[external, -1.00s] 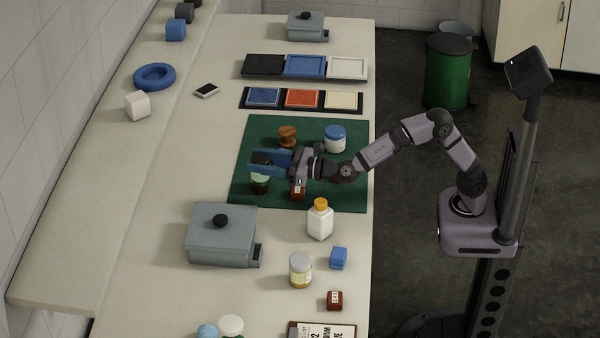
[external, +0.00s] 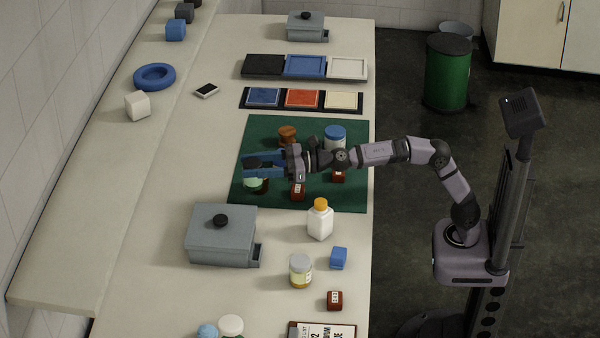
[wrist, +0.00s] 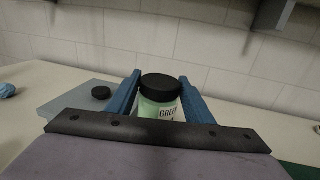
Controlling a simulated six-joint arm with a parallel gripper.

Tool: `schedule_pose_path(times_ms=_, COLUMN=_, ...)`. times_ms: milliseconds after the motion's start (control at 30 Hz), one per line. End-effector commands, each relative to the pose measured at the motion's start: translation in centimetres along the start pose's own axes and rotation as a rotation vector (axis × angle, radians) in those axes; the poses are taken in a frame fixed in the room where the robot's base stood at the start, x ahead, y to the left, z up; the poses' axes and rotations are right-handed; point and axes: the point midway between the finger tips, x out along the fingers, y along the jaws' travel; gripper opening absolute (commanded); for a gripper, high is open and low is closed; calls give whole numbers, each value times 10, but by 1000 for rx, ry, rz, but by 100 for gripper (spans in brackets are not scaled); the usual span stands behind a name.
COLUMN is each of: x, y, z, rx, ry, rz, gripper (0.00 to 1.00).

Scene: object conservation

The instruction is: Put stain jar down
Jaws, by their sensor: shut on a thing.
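A stain jar with a black lid (wrist: 160,84) and a pale green label reading "GREEN" (wrist: 158,109) sits between my blue fingertips in the wrist view. My gripper (external: 262,165) is shut on it, with a finger on each side. In the external view the jar's green body (external: 254,182) shows below the fingers, over the left part of the green mat (external: 240,200). The jar looks upright. I cannot tell whether its base touches the mat.
On the mat are a brown spool-like object (external: 288,135), a blue-lidded jar (external: 335,137) and small red blocks (external: 298,192). A grey lidded box (external: 220,245) and a white bottle with an orange cap (external: 320,222) stand nearer. Stain trays (external: 303,98) lie beyond the mat.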

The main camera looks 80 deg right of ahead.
Motion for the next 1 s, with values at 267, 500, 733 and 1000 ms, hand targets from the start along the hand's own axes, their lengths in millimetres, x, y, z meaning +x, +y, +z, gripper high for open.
schedule_pose_path(times_ms=267, x=0, y=0, z=-27, rx=-1, ry=-2, rz=-2, gripper=14)
schedule_pose_path(times_ms=500, x=0, y=0, z=-55, rx=0, ry=-4, rz=-2, gripper=14)
schedule_pose_path(times_ms=733, x=0, y=0, z=-61, rx=0, ry=-4, rz=-2, gripper=14)
schedule_pose_path(times_ms=1000, x=0, y=0, z=-72, rx=0, ry=-3, rz=-2, gripper=14)
